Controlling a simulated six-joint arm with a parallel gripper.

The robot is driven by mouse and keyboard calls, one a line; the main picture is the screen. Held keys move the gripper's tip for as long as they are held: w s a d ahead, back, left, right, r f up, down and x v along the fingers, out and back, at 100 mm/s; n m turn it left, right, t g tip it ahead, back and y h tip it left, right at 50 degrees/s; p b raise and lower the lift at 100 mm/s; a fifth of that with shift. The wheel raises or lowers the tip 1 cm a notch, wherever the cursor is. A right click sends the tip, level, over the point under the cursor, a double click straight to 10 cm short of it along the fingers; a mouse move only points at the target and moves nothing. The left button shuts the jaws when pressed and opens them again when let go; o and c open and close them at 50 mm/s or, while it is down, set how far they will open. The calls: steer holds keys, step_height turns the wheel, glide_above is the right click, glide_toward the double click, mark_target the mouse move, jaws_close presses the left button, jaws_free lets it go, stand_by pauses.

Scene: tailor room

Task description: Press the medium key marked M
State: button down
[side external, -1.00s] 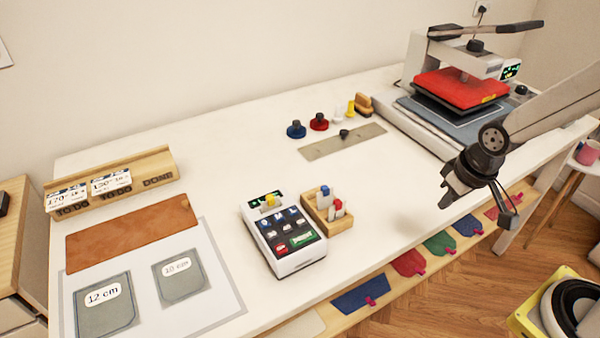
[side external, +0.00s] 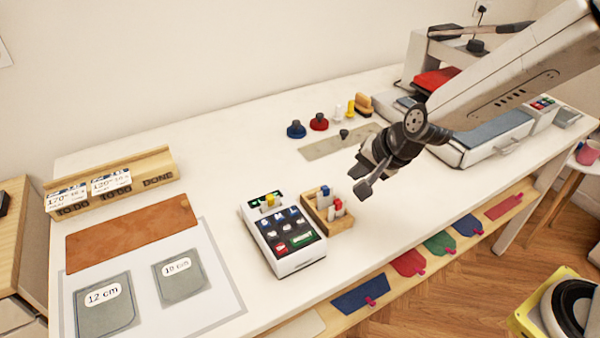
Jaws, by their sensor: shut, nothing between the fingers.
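A small white keypad machine (side external: 290,262) with a dark key panel stands near the middle front of the table. Its panel has several dark keys with light marks, a red key and a green key; a yellow piece sits at its top. The key marked M (side external: 277,227) seems to be in the upper row, though the letters are too small to be sure. My gripper (side external: 359,180) is above the table, to the right of and above the keypad, apart from it. It is shut and empty, pointing down and left.
A wooden box with blue and red-topped pieces (side external: 341,222) stands right beside the keypad. A metal ruler plate (side external: 313,149), knobs and a heat press (side external: 436,78) are behind. Pocket pieces on a sheet (side external: 230,297) lie at left. Table between keypad and ruler is clear.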

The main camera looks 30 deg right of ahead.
steer(key=w+a+r+m+t, duration=0.1)
steer(key=w+a+m, duration=0.3)
steer(key=a+m, duration=0.2)
steer(key=m+t, duration=0.1)
steer(key=m, duration=0.7)
glide_above(282, 218)
steer(key=shift+f, duration=0.25)
steer(key=shift+f, duration=4.15)
steer(key=shift+f, duration=0.9)
steer(key=shift+r, duration=0.85)
